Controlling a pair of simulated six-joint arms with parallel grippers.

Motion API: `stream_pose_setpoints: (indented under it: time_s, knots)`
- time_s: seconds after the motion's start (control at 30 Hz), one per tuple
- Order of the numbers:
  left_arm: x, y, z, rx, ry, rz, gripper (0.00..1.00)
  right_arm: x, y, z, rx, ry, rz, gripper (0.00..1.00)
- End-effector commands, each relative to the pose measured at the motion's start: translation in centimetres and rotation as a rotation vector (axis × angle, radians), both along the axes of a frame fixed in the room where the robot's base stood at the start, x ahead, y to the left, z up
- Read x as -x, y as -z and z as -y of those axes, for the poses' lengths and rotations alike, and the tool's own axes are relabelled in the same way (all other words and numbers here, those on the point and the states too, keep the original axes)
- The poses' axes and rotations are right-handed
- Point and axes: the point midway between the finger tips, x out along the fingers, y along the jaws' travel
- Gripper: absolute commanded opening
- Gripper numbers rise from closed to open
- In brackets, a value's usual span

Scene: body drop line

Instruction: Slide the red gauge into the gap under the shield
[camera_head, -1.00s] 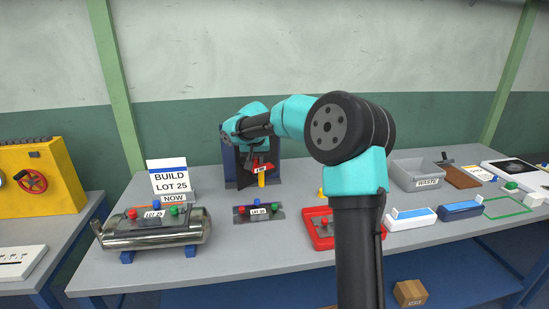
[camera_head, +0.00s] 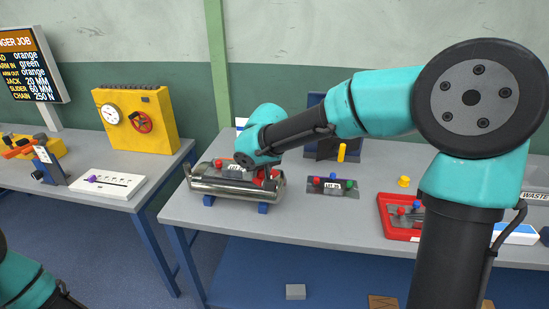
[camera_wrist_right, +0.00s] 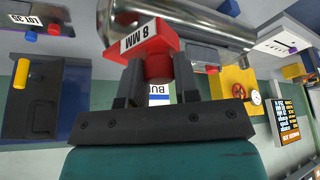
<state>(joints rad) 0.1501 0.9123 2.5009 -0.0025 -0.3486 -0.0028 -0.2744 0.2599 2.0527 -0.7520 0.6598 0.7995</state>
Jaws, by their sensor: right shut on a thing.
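My right gripper (camera_head: 266,172) is shut on the red gauge (camera_head: 259,181), at the right end of the silver cylinder (camera_head: 225,187). In the right wrist view the gauge (camera_wrist_right: 145,42), labelled "8 MM", sits between the two dark fingers (camera_wrist_right: 158,84), close beside the shiny cylinder (camera_wrist_right: 205,22). The shield appears to be the grey plate (camera_head: 226,167) with coloured knobs on top of the cylinder. My arm partly covers it. The gap under it is not clear, and I cannot tell whether the gauge touches the plate. Of my left arm only a part shows at bottom left; its gripper is not seen.
A knobbed plate (camera_head: 332,187) and a red tray (camera_head: 398,228) lie right of the cylinder. A dark blue stand (camera_head: 318,148) and a yellow post (camera_head: 341,152) are behind. A yellow panel (camera_head: 158,120) with a red wheel stands on the separate left table.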

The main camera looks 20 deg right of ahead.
Motion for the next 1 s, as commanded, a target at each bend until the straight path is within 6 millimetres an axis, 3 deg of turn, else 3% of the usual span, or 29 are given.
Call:
stream_pose_setpoints:
  time_s: [0.07,0.47,0.8,1.0]
  knots:
    - [0.0,0.0,0.0,0.0,0.0,0.0,0.38,0.8,0.2,-1.3,0.0,-0.034,0.0,0.04]
    - [0.0,0.0,0.0,0.0,0.0,0.0,0.38,-1.3,-0.5,-4.7,0.005,-0.238,-0.013,0.04]
    - [0.0,0.0,0.0,0.0,0.0,0.0,0.38,-3.1,-1.2,-9.2,0.001,-0.481,-0.006,0.04]
    - [0.0,0.0,0.0,0.0,0.0,0.0,0.38,-3.4,-1.4,-10.2,0.0,-0.541,-0.001,0.04]
